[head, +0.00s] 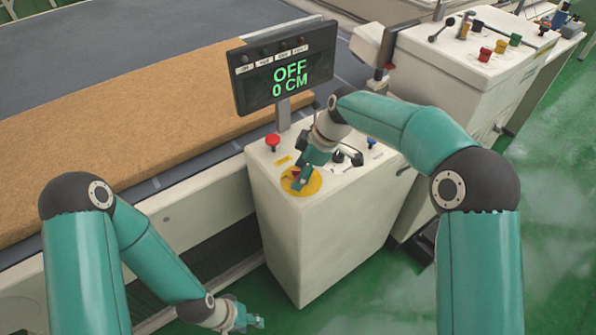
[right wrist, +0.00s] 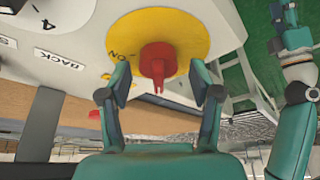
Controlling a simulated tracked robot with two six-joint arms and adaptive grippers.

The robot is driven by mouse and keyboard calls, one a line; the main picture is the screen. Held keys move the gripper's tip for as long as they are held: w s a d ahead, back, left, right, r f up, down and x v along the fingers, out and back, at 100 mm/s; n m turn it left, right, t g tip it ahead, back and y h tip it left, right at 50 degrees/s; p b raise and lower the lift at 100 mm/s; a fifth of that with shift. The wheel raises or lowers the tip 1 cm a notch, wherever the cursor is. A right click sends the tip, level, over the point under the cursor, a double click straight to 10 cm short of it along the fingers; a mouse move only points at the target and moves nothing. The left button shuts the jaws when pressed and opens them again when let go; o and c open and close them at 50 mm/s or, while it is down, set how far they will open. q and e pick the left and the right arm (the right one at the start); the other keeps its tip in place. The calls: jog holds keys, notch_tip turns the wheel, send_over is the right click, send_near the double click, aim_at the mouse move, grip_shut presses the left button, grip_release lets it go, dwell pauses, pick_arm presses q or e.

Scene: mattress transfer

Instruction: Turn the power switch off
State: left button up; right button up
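The power switch is a red knob (right wrist: 158,62) on a round yellow plate (right wrist: 190,30), with "ON" lettering beside it in the right wrist view. In the head view the yellow plate (head: 311,186) lies on top of the white control box (head: 318,225). My right gripper (head: 298,183) is over the plate. In the right wrist view its fingers (right wrist: 162,78) are apart, one on each side of the knob, with visible gaps. The display (head: 287,70) reads "OFF" and "0 CM". My left gripper (head: 250,322) is low at the bottom, away from the box; its opening is unclear.
A red button (head: 272,142), a black dial (head: 347,156) and a blue button (head: 371,142) share the box top. A tan mattress (head: 130,115) lies on the conveyor at left. Another white machine (head: 450,75) stands at right. Green floor (head: 550,200) is open at right.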

jog(key=shift+d+r, duration=0.25)
jog(key=shift+r, duration=0.25)
jog(key=v, duration=1)
jog(key=shift+r, duration=0.35)
jog(key=shift+d, duration=0.1)
